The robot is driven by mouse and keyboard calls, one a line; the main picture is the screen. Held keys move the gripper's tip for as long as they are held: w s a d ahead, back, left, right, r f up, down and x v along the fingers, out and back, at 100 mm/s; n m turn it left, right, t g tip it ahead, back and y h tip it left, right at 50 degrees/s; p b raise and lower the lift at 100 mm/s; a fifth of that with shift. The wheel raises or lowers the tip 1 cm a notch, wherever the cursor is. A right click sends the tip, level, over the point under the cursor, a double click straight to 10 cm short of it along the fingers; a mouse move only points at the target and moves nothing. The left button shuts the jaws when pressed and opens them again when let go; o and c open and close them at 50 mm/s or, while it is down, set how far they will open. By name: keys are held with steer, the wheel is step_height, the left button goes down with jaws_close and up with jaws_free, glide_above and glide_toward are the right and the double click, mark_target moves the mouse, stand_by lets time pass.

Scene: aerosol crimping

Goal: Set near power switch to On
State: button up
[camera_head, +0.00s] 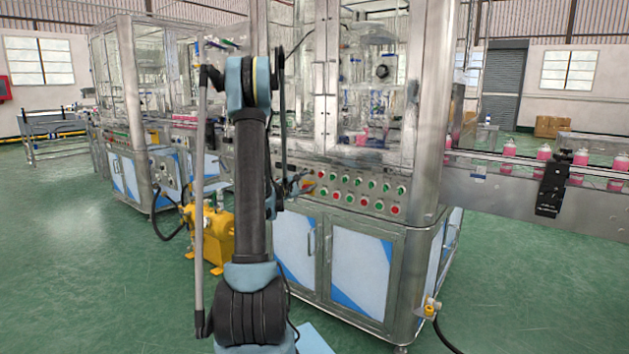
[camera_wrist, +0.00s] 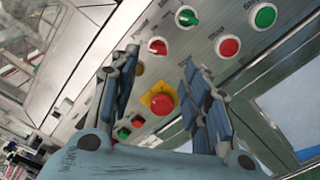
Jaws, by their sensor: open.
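The machine's control panel (camera_head: 352,194) is ahead, with my gripper (camera_head: 297,184) at its left end. In the wrist view my gripper (camera_wrist: 160,64) is open and empty, its two fingers apart in front of the panel. The panel lettering is too blurred to tell surely which is the power switch. A red emergency button (camera_wrist: 161,101) on a yellow plate shows between the fingers. I see no finger clearly touching a control.
A red button (camera_wrist: 228,46) and a green button (camera_wrist: 263,16) lie right of the knobs. Small green and red controls (camera_wrist: 124,132) sit near the left finger. A yellow pump unit (camera_head: 209,235) stands left of my arm. A conveyor (camera_head: 520,180) runs at the right.

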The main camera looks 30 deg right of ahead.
mark_target(319, 176)
steer(key=x, duration=0.8)
steer(key=shift+w+d, duration=0.15)
steer(key=shift+d, duration=0.15)
